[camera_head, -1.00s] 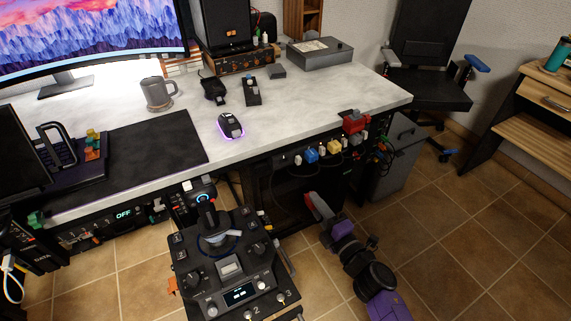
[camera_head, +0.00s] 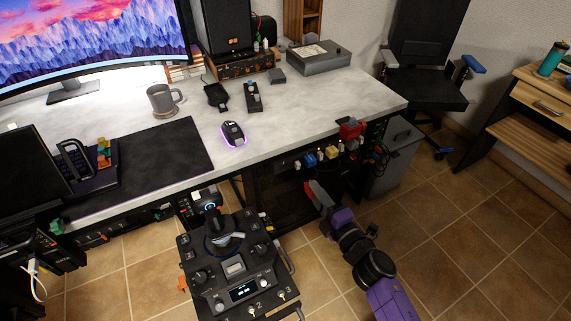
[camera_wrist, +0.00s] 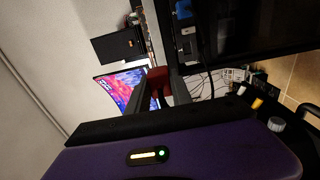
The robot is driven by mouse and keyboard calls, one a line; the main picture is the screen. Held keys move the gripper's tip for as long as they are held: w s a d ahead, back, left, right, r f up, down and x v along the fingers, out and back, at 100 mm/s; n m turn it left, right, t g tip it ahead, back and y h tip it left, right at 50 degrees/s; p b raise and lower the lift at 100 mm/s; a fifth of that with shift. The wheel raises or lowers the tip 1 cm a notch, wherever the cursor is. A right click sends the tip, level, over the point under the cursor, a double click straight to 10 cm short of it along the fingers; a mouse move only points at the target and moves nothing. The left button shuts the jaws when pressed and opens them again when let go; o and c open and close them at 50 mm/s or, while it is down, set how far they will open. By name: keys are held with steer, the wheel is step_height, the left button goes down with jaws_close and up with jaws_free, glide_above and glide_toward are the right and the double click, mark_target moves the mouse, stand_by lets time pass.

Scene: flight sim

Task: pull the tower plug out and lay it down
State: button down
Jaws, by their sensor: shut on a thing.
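My gripper (camera_head: 313,188) is low in front of the desk's dark underside, beside the black tower-like case (camera_head: 280,197). In the wrist view my gripper (camera_wrist: 158,92) is shut on a red block (camera_wrist: 158,78), which appears to be the plug. Red also shows at the gripper in the head view. Whether the block still touches a socket cannot be told.
The grey desk top (camera_head: 290,115) has a glowing mouse (camera_head: 233,134), a mug (camera_head: 163,100) and a flat grey box (camera_head: 319,57). A control panel with a joystick (camera_head: 235,265) stands left of my arm. A grey bin (camera_head: 392,160) is at the right. Tiled floor (camera_head: 470,230) is open there.

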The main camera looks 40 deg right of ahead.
step_height(320, 180, up, 12)
steer(key=p, duration=1)
steer(key=shift+p, duration=0.35)
